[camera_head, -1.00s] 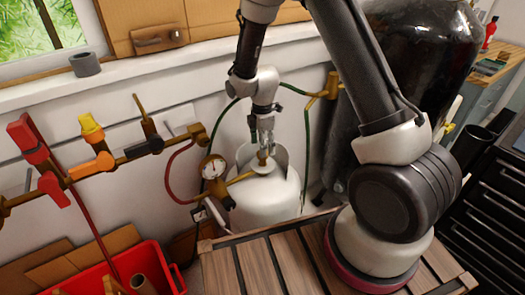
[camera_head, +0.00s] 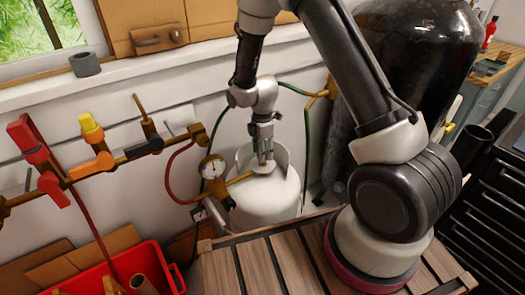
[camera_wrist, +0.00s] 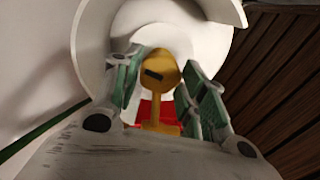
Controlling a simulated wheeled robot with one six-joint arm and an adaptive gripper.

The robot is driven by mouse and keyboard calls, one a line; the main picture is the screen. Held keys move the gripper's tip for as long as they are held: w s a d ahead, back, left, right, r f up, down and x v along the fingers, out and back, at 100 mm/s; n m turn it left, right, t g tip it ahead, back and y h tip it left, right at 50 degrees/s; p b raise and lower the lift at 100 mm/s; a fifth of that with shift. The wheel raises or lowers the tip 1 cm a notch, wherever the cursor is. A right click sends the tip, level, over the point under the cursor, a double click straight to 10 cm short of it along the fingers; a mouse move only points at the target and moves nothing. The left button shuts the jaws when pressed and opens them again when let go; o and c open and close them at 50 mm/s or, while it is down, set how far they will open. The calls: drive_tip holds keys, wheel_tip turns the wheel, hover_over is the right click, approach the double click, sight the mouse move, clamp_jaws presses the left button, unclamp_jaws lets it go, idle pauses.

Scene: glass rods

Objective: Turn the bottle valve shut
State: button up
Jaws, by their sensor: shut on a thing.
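The white gas bottle (camera_head: 265,200) stands upright against the wall, with a raised collar around its top. Its brass valve (camera_wrist: 160,75) is between my gripper's fingers in the wrist view, with a dark slot on its face. My gripper (camera_head: 262,157) reaches down into the collar from above and is shut on the valve. In the wrist view the green-padded fingers of my gripper (camera_wrist: 160,97) stand on both sides of the brass piece. A red part (camera_wrist: 145,110) shows behind it. In the head view the fingers mostly hide the valve.
A pressure gauge (camera_head: 212,167) on a brass fitting sits just left of the bottle. A brass manifold (camera_head: 110,160) with red, yellow and orange handles runs along the wall. A red crate (camera_head: 115,275) and a slatted wooden top (camera_head: 285,260) are in front. A large dark vessel (camera_head: 425,50) stands at the right.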

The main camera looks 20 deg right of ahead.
drive_tip(key=m, duration=0.6)
drive_tip(key=shift+m, duration=0.4)
drive_tip(key=m, duration=0.6)
drive_tip(key=shift+w, duration=0.1)
drive_tip(key=shift+m, duration=0.4)
drive_tip(key=o, duration=1)
wheel_tip(320, 180, up, 12)
drive_tip(key=shift+r, duration=0.1)
